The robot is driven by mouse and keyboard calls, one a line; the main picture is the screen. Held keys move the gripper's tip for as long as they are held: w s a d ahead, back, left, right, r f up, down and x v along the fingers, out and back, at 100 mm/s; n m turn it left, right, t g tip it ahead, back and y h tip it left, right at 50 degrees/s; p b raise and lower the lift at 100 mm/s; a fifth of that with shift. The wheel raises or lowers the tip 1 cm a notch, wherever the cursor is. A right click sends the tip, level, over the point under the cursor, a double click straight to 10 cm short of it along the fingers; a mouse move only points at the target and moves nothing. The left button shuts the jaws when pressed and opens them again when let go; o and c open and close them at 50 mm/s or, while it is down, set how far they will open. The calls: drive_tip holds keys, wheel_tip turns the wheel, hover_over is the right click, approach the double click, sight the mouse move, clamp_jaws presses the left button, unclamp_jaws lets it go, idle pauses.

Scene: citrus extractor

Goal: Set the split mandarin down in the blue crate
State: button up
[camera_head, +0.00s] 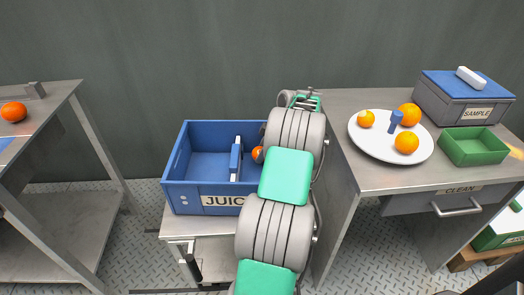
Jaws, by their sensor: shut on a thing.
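The blue crate (181,198), labelled JUIC with the rest of its label covered, stands on a low grey stand in the middle. A blue upright piece (236,160) with a pale edge stands inside it. A small orange fruit (257,154) shows at the crate's right side, partly hidden by my arm. I cannot tell whether it is the split mandarin, or whether it is held or lying there. My arm reaches up over the crate's right part.
A white plate (378,147) on the right table holds several oranges and a blue peg (395,120). A grey SAMPLE box (439,108) and a green tray (473,158) stand beyond it. A red-orange fruit (13,112) sits on the left table. The crate's left part looks empty.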

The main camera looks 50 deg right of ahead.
drive_tip(key=shift+f+b, duration=0.6)
drive_tip(key=shift+f, duration=0.35)
drive_tip(key=o, duration=1.5)
drive_tip(key=shift+r, duration=0.1)
drive_tip(key=p+v, duration=0.2)
drive_tip(key=v, duration=0.5)
drive_tip(key=shift+r, duration=0.35)
drive_tip(key=shift+s, duration=0.15)
